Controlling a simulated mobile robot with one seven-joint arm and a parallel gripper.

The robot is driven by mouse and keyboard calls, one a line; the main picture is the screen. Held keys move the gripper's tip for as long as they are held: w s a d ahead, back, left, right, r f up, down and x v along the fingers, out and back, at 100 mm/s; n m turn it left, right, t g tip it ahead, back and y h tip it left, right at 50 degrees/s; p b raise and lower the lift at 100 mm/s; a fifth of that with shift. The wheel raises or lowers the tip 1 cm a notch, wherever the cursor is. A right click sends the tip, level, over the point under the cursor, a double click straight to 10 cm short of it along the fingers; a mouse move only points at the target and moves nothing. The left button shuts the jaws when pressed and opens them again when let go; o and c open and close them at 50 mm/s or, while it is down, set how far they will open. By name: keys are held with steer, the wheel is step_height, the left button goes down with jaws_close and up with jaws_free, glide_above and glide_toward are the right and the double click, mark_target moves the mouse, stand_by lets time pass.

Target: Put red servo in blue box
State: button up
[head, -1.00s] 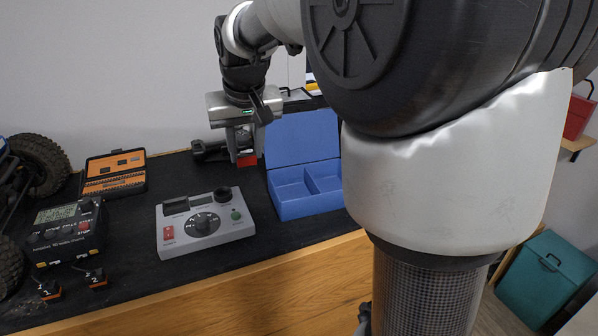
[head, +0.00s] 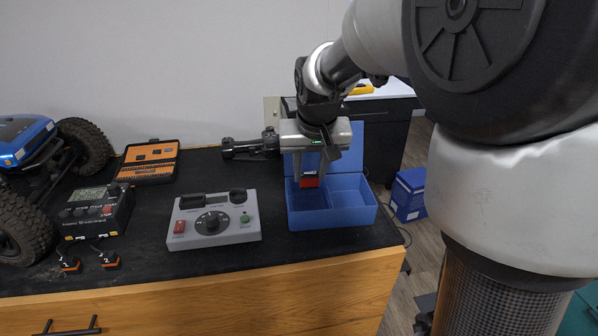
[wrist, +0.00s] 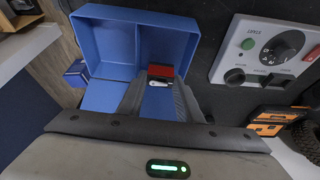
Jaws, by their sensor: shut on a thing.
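The red servo (head: 309,181) is held between the fingertips of my gripper (head: 310,175). In the head view it is over the left compartment of the open blue box (head: 334,219), near the divider. In the wrist view the red servo (wrist: 160,72) shows at the fingertips of my gripper (wrist: 160,90), in front of one compartment of the blue box (wrist: 110,62). The servo's exact height over the box floor is hard to tell. The box lid stands open at the back, partly hidden behind my gripper. The other compartment looks empty.
A grey control panel (head: 213,222) with a dial stands left of the box. A black meter (head: 96,212), an orange tool case (head: 148,161) and a blue crawler (head: 22,140) are farther left. A blue carton (head: 408,195) is beyond the table's right edge.

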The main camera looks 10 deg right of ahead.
steer(key=shift+f, duration=3.45)
steer(key=shift+f+b, duration=0.25)
steer(key=shift+b, duration=0.1)
steer(key=o, duration=1)
steer(key=shift+r, duration=0.1)
steer(key=shift+o, duration=0.2)
steer(key=shift+r, duration=0.1)
